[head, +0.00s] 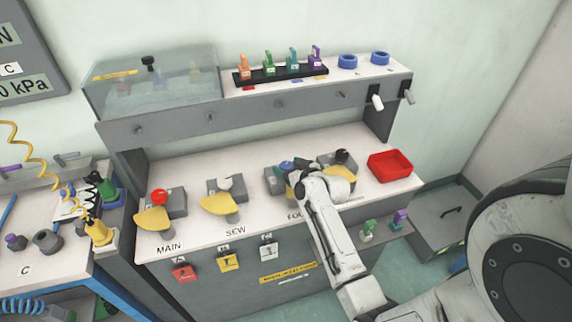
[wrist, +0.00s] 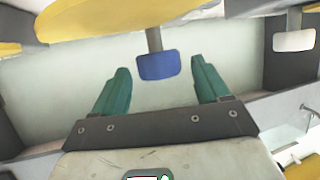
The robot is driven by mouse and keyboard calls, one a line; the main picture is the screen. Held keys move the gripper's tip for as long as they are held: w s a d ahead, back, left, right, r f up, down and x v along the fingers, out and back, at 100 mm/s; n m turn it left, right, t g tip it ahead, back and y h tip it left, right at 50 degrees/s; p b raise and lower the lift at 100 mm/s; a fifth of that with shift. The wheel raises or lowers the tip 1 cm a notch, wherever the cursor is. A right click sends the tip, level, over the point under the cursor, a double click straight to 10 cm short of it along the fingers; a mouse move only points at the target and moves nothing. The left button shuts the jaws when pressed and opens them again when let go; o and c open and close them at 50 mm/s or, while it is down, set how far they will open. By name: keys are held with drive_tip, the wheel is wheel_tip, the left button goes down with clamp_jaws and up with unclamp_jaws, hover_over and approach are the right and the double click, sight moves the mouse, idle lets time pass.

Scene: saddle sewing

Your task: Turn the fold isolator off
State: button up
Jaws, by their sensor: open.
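The fold isolator is the grey unit (head: 270,181) with a blue knob (head: 286,166), above a label of which only "FO" shows in the head view. My arm covers much of it. In the wrist view a blue handle (wrist: 157,66) on a grey stem stands between the two green fingers of my gripper (wrist: 159,70). The fingers are open, with a gap on each side of the handle, and do not touch it. A yellow plate (wrist: 110,15) lies beyond it. In the head view my fingertips are hidden behind my wrist.
Left of it stand the MAIN isolator with a red knob (head: 159,196) and the SEW isolator with a white knob (head: 225,183). A black-knobbed unit (head: 341,156) and a red tray (head: 390,166) are to the right. A shelf (head: 290,97) overhangs behind. A white handle (wrist: 294,40) shows in the wrist view.

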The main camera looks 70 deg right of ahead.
drive_tip(key=shift+x, duration=1)
drive_tip(key=shift+c, duration=0.2)
clamp_jaws()
